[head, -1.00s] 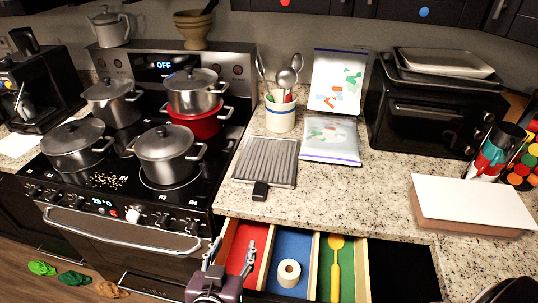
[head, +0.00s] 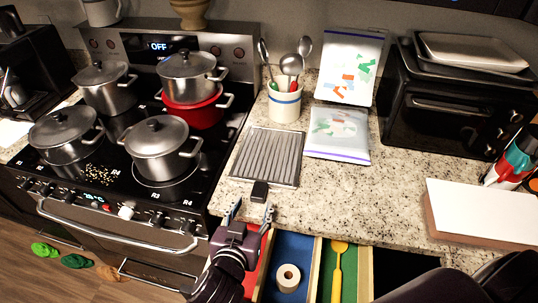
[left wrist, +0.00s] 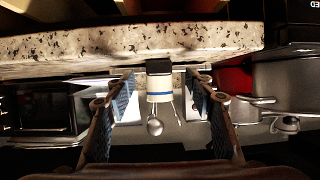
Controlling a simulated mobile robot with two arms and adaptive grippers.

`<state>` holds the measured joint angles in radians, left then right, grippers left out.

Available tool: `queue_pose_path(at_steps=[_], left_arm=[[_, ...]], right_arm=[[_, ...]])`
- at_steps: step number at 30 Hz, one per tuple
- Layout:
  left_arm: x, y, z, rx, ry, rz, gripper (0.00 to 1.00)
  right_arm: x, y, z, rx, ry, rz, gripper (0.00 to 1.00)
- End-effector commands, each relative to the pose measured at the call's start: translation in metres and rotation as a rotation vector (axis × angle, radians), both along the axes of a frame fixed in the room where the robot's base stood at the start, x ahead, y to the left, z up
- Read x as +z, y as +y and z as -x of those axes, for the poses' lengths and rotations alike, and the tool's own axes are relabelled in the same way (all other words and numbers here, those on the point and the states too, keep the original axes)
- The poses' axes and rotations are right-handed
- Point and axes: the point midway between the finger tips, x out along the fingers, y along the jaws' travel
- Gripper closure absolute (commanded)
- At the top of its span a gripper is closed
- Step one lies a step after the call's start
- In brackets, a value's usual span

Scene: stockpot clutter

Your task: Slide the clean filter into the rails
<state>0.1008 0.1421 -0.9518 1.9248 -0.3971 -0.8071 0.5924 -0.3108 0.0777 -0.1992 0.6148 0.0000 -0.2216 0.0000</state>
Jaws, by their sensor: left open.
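The filter (head: 268,157), a flat grey ribbed panel in a thin frame, lies on the counter right of the stove. Its black tab (head: 259,191) points to the counter's front edge. My left gripper (head: 250,212) is open and empty in front of the tab, above the drawer's front-left part. The left wrist view looks upside down; there the black tab (left wrist: 158,67) shows between the spread fingers (left wrist: 161,87), apart from both. I cannot make out the rails in any view. My right gripper is out of view.
Several pots, one of them red (head: 194,108), stand on the stove (head: 102,208). An open drawer (head: 317,272) holds a roll (head: 288,277).

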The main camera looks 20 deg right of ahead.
Motion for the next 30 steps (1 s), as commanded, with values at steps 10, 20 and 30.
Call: queue_pose_path(at_steps=[10, 20, 30], left_arm=[[-0.011, -0.019, -0.028, 0.000, 0.000, 0.000, 0.51], [-0.013, -0.021, -0.030, 0.000, 0.000, 0.000, 0.53], [-0.013, -0.021, -0.030, 0.000, 0.000, 0.000, 0.90]], right_arm=[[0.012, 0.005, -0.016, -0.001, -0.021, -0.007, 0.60], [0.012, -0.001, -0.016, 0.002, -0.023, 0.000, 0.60], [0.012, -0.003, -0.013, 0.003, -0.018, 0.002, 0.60]])
